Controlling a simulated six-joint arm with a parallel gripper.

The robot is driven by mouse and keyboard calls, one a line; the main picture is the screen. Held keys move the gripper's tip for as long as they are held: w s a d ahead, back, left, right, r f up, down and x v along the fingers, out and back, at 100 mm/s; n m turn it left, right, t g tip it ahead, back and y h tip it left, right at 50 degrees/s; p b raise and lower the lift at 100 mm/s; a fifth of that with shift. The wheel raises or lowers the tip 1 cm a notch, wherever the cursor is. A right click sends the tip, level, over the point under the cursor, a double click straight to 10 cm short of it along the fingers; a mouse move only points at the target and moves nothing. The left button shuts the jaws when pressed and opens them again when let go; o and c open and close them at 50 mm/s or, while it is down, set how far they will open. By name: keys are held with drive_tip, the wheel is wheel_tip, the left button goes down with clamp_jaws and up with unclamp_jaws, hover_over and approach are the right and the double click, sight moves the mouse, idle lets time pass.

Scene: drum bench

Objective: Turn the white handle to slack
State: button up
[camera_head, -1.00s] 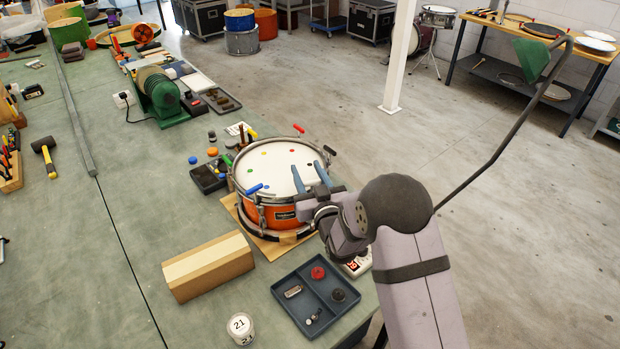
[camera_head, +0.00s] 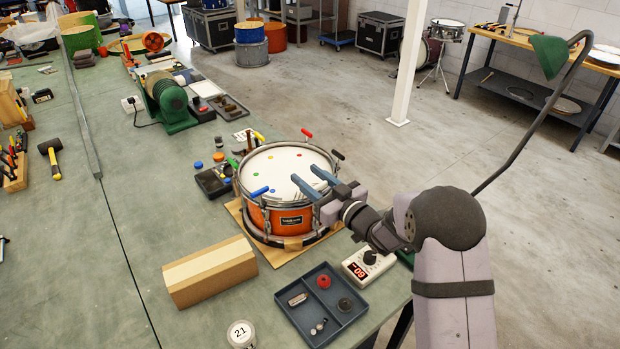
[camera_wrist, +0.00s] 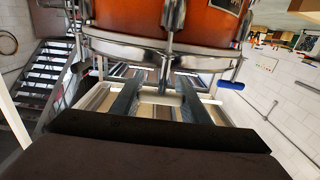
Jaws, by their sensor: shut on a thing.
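The orange snare drum (camera_head: 288,219) stands on the bench with its white head up. Coloured key handles stand around its rim: red (camera_head: 307,133), black (camera_head: 338,155), blue (camera_head: 260,190), yellow (camera_head: 259,136) and green (camera_head: 232,163). My gripper (camera_head: 304,173) reaches in from the right at the near right rim. In the wrist view, my gripper (camera_wrist: 159,84) has a pale crossbar, apparently the white handle (camera_wrist: 161,98), between its fingers, with a metal stem beside the drum. The gripper is shut on it. In the head view the fingers hide the handle.
A white meter (camera_head: 369,265) with a red display and a black knob stands right of the drum's base. A divided tray (camera_head: 321,306) with small parts and a wooden block (camera_head: 209,271) lie in front. A green lamp (camera_head: 549,57) hangs over the right side.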

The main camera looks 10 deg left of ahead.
sight(321, 186)
drive_tip(key=o, duration=1.1)
drive_tip(key=shift+c, duration=0.2)
drive_tip(key=b+v, duration=0.2)
drive_tip(key=v, duration=0.5)
drive_tip(key=shift+s+d+b, duration=0.1)
drive_tip(key=shift+d+b, duration=0.05)
drive_tip(key=shift+b, duration=0.2)
drive_tip(key=shift+r, duration=0.1)
